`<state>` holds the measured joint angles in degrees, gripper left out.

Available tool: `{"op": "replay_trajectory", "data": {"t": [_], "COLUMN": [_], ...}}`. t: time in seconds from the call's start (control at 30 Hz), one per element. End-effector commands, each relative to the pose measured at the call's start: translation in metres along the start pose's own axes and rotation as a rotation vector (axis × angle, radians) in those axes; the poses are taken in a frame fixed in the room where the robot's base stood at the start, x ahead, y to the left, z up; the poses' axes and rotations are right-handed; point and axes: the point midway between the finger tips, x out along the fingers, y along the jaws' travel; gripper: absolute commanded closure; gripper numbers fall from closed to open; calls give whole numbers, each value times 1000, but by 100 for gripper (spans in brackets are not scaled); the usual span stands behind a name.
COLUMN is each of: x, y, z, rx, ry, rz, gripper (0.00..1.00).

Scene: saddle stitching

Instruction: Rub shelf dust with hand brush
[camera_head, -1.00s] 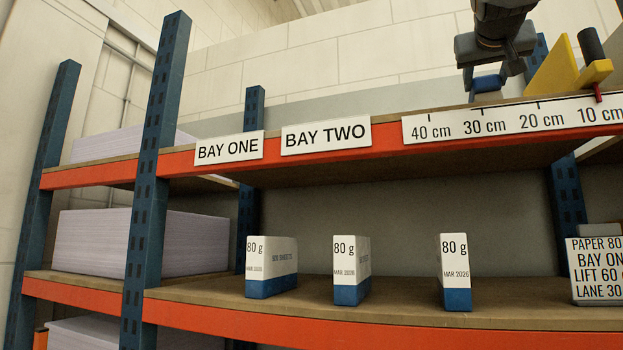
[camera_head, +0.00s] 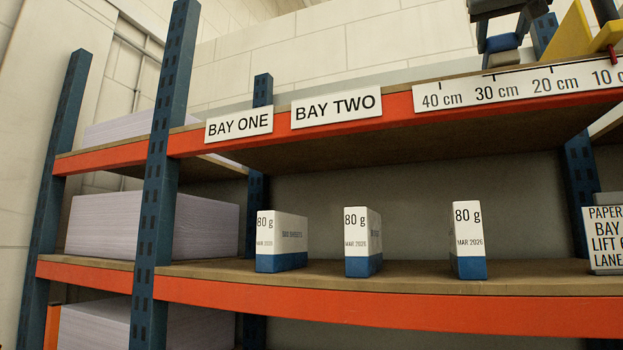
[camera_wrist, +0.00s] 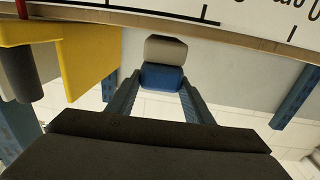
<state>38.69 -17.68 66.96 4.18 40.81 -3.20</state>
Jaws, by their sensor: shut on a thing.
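My gripper (camera_head: 501,38) is at the top right of the head view, above the upper shelf board behind the ruler strip. It is shut on a small blue block with a grey end, which I take to be the hand brush (camera_head: 503,42). In the wrist view the brush (camera_wrist: 162,77) sits between the two fingertips (camera_wrist: 160,88), its grey end toward the shelf edge. I cannot tell whether the grey end touches the board. The upper shelf (camera_head: 330,125) has an orange beam and a brown top. I make out no dust; the board's top is mostly hidden.
A yellow stop with a dark knob (camera_head: 571,35) stands right of my gripper; it also shows in the wrist view (camera_wrist: 90,55). A ruler strip (camera_head: 510,85) is on the beam. Blue uprights (camera_head: 165,170) frame the bays. Boxes (camera_head: 362,240) stand on the lower shelf.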

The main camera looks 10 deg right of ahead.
Motion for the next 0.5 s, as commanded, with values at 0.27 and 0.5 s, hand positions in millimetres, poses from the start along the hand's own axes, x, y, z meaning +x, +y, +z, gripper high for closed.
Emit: {"op": "replay_trajectory", "data": {"t": [0.27, 0.5], "x": [1, 3], "y": [17, 20], "z": [2, 2], "rx": [0, -1], "ry": [-1, 0], "rz": [3, 0], "gripper": [84, 84]}}
